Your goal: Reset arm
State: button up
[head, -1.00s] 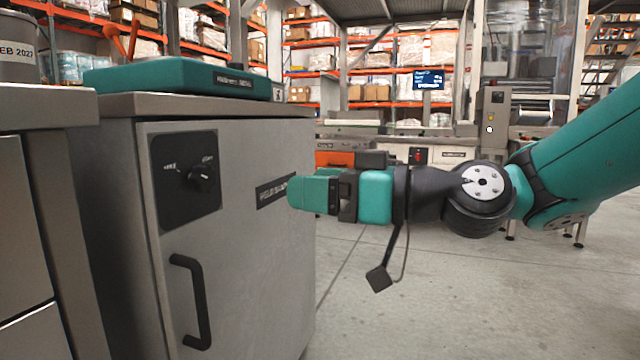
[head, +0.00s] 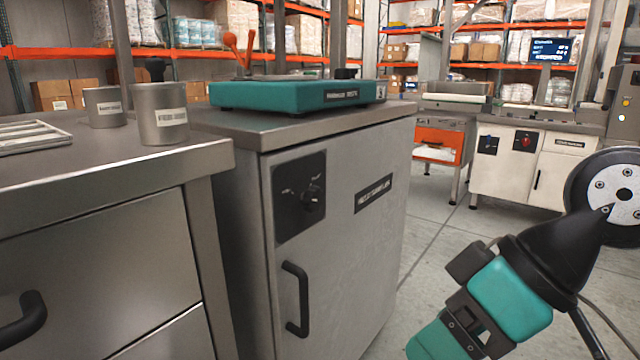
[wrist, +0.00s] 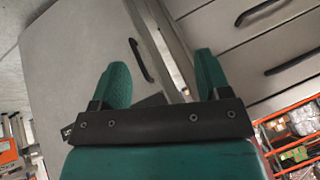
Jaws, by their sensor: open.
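My gripper (wrist: 162,85) is open and empty in the wrist view, its two green fingers spread apart. In the head view my gripper (head: 440,345) hangs low at the bottom right, pointing down and left, with its fingertips near or past the lower edge. It is in front and to the right of the grey cabinet (head: 345,240) with a black handle and a knob panel (head: 300,197). I cannot tell the exact gap, but no contact shows.
A green flat scale (head: 290,95) sits on the cabinet top. To the left is a steel drawer counter (head: 90,240) with two grey canisters (head: 158,127) and a tray (head: 30,137). White cabinets (head: 520,165) stand behind. Floor (head: 440,265) between is clear.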

jog(key=s+d+r+h+p, duration=0.1)
jog(key=s+r+p, duration=0.1)
jog(key=r+p, duration=1.7)
jog(key=s+d+r+m+g+h+p, duration=0.1)
jog(key=r+p, duration=1.9)
jog(key=shift+s+d+g+h, duration=0.3)
jog(key=shift+s+d, duration=0.1)
